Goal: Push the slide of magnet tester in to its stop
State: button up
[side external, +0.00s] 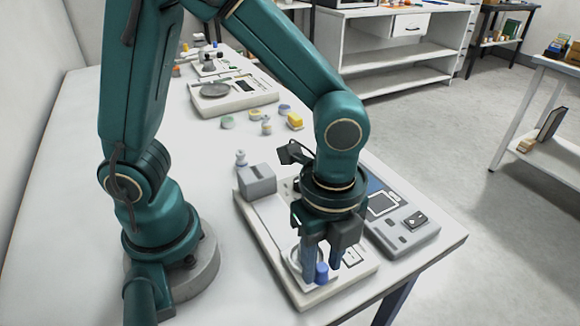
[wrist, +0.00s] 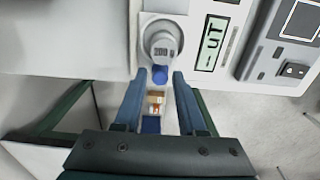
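The magnet tester (side external: 285,240) is a long pale base with a grey block (side external: 257,181) at its far end. At its near end, a pale slide (wrist: 148,30) carries a round grey weight (wrist: 162,42) marked 200. A blue knob (side external: 321,273) stands at the slide's outer end; it also shows in the wrist view (wrist: 159,75). My gripper (side external: 322,268) is open and points down at this end. In the wrist view its two blue fingertips (wrist: 159,72) lie on either side of the knob, with small gaps visible. My gripper hides part of the tester in the side view.
A grey instrument with a screen and switch (side external: 400,220) stands close on the right. Small coloured pieces (side external: 294,121) and a scale (side external: 235,92) lie behind. The table's front edge is near.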

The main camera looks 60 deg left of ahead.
grip_shut()
jog(key=shift+r, duration=0.1)
dwell(1.1)
